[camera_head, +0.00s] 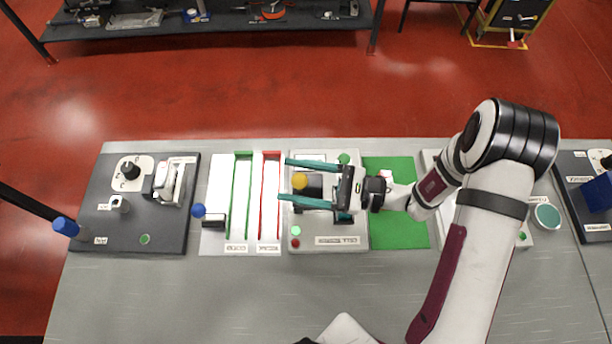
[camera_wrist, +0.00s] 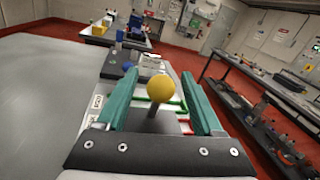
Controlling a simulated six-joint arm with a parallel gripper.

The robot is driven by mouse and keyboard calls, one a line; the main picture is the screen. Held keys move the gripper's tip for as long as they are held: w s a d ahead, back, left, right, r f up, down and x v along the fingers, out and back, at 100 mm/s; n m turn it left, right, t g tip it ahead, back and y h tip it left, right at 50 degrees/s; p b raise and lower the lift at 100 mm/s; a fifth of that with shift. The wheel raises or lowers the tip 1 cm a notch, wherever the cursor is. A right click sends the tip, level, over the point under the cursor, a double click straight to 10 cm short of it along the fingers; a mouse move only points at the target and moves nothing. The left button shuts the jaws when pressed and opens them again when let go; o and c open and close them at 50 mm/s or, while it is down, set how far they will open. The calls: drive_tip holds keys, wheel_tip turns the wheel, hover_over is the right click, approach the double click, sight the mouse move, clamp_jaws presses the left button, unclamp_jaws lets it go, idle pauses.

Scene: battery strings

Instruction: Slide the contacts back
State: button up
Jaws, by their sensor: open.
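A yellow ball knob (camera_head: 300,181) rises from a dark part on the grey tester station (camera_head: 350,213). In the wrist view the knob (camera_wrist: 162,88) stands on a dark stem. My gripper (camera_head: 282,179) is open over the station, its two teal fingers pointing left, one on each side of the knob. In the wrist view both fingers (camera_wrist: 160,74) flank the knob with gaps visible. The knob sits between them, a little back from the tips. The contacts themselves are hidden or too small to make out.
Left of the station are a red-edged slot (camera_head: 265,200), a green-edged slot (camera_head: 238,200) and a blue-knobbed lever (camera_head: 198,210). A dark fixture board (camera_head: 120,225) lies further left. A green mat (camera_head: 410,232) lies under my arm. The table front (camera_head: 200,300) is clear.

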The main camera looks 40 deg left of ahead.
drive_tip(key=v, duration=1.6)
drive_tip(key=shift+s+r, duration=0.1)
drive_tip(key=s+d+r+n+t+h, duration=0.1)
drive_tip(key=s+d+r+t+h, duration=0.3)
drive_tip(key=d, duration=0.4)
drive_tip(key=s+d+r+n+t+h, duration=0.2)
drive_tip(key=s+d+r+t+h, duration=0.3)
drive_tip(key=s+d+h, duration=0.3)
drive_tip(key=shift+s+t+h, duration=0.25)
drive_tip(key=shift+t+h, duration=0.15)
drive_tip(key=shift+h, duration=0.2)
